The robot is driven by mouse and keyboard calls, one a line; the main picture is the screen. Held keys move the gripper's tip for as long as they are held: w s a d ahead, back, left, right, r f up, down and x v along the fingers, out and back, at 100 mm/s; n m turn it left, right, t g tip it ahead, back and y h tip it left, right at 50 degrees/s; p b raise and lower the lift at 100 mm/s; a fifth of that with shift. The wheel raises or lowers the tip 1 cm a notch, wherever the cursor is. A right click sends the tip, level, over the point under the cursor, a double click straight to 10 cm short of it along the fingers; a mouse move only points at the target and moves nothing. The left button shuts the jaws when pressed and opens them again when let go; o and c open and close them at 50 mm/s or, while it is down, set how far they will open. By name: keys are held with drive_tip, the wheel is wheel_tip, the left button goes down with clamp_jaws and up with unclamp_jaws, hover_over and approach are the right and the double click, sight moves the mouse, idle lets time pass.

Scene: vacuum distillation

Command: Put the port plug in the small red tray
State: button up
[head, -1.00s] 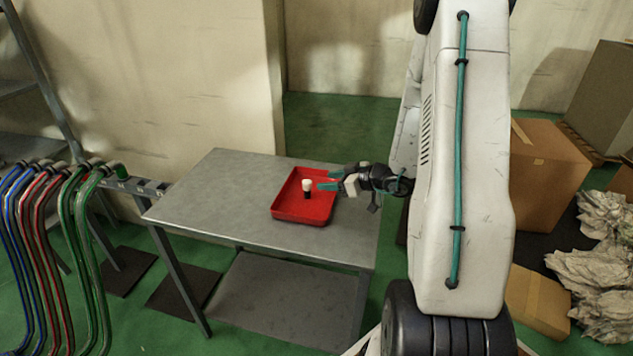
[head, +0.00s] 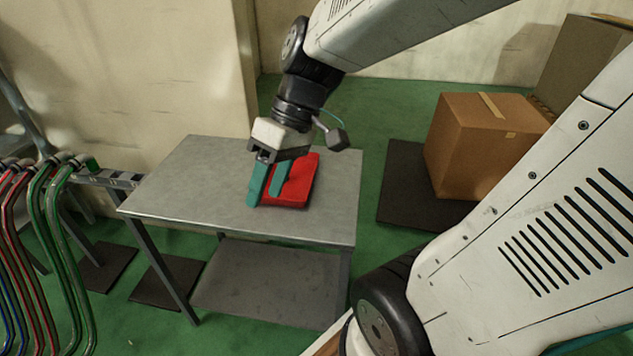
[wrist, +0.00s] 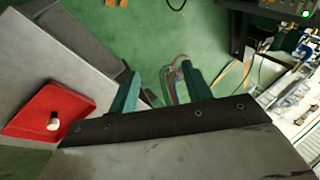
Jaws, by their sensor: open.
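The small red tray (head: 303,186) sits on the grey metal table, partly hidden behind my gripper in the head view. It shows more fully in the wrist view (wrist: 45,103). The port plug (wrist: 54,122), with a white top, stands inside the tray in the wrist view. In the head view my gripper hides the plug. My gripper (head: 266,196) has two teal fingers, open with nothing between them, pointing down in front of the tray's left side. In the wrist view its fingers (wrist: 162,88) are apart, and the tray and plug lie to their left.
The grey table (head: 190,175) is otherwise bare. Blue, red and green hoses (head: 45,210) hang on a rack at the left. A cardboard box (head: 485,145) stands on a dark mat (head: 405,190) at the right.

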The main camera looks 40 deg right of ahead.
drive_tip(key=s+d+r+m+t+h, duration=0.1)
drive_tip(key=s+d+r+m+h, duration=0.2)
drive_tip(key=s, duration=0.5)
drive_tip(key=shift+m+h, duration=0.5)
drive_tip(key=shift+h, duration=0.8)
drive_tip(key=shift+d, duration=0.1)
